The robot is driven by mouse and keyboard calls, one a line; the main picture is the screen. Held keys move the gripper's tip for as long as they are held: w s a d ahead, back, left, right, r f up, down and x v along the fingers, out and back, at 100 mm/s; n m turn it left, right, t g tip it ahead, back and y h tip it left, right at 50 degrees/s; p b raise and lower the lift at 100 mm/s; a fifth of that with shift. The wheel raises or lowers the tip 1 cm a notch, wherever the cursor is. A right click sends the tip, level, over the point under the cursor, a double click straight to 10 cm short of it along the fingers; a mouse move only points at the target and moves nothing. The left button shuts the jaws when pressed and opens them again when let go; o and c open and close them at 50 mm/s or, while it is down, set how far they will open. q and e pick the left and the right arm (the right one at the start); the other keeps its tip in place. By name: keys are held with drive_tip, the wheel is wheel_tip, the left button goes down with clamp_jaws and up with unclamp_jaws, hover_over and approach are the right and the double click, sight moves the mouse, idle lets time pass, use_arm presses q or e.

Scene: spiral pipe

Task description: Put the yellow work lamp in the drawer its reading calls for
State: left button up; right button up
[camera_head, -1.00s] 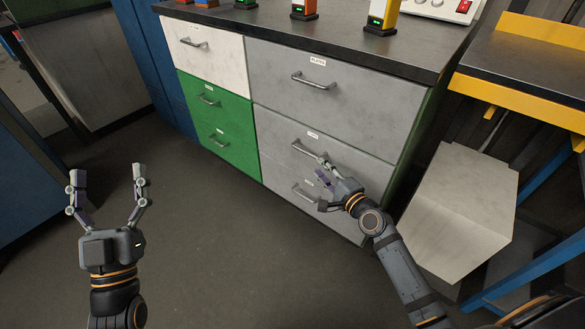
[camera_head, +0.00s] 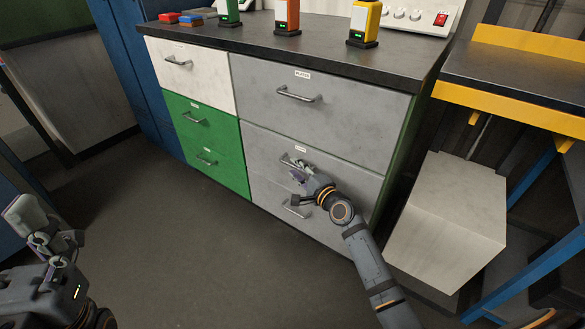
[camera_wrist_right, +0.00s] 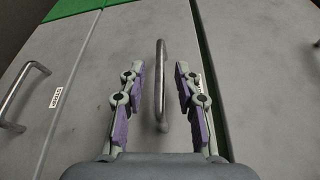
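The yellow work lamp (camera_head: 365,20) stands upright on the dark cabinet top, with a small lit green display too small to read. The grey drawers form the right column: top (camera_head: 345,115), middle (camera_head: 340,160) and bottom (camera_head: 265,195); all look closed. My right gripper (camera_head: 298,172) is at the middle grey drawer's handle (camera_head: 290,160). In the right wrist view its open fingers (camera_wrist_right: 160,90) stand either side of a bar handle (camera_wrist_right: 161,80), with gaps on both sides.
An orange lamp (camera_head: 287,14) and a green lamp (camera_head: 229,10) stand on the cabinet top. Left are a white drawer (camera_head: 195,75) and green drawers (camera_head: 205,120). A pale box (camera_head: 450,220) stands right, beneath a yellow-edged bench (camera_head: 510,105). The floor in front is clear.

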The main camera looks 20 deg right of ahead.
drive_tip(key=shift+b+x, duration=0.45)
drive_tip(key=shift+x, duration=0.95)
clamp_jaws()
